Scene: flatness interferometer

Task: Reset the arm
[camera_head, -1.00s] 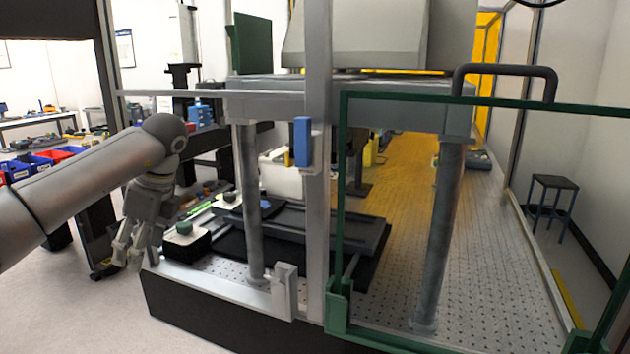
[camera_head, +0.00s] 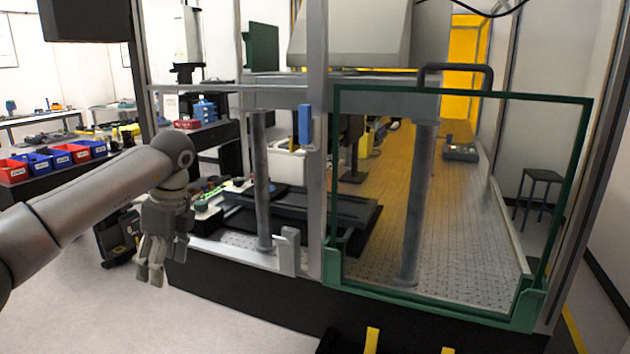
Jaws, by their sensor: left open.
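My left arm comes in from the left edge. Its gripper (camera_head: 152,275) hangs fingers down in front of the near left corner of the interferometer enclosure. It is open and nothing shows between its fingers. Behind it stands the interferometer, with a perforated base plate (camera_head: 455,262), grey posts and a black stage (camera_head: 345,208). A green-framed panel (camera_head: 440,305) covers the right part of the front, with a dark handle (camera_head: 455,68) behind its top edge. My right gripper is out of view.
Red and blue bins (camera_head: 73,153) sit on a bench at the left. A stool (camera_head: 538,190) stands at the right beyond the enclosure. A silver upright (camera_head: 317,180) carries a blue block (camera_head: 305,125). The floor at the lower left is clear.

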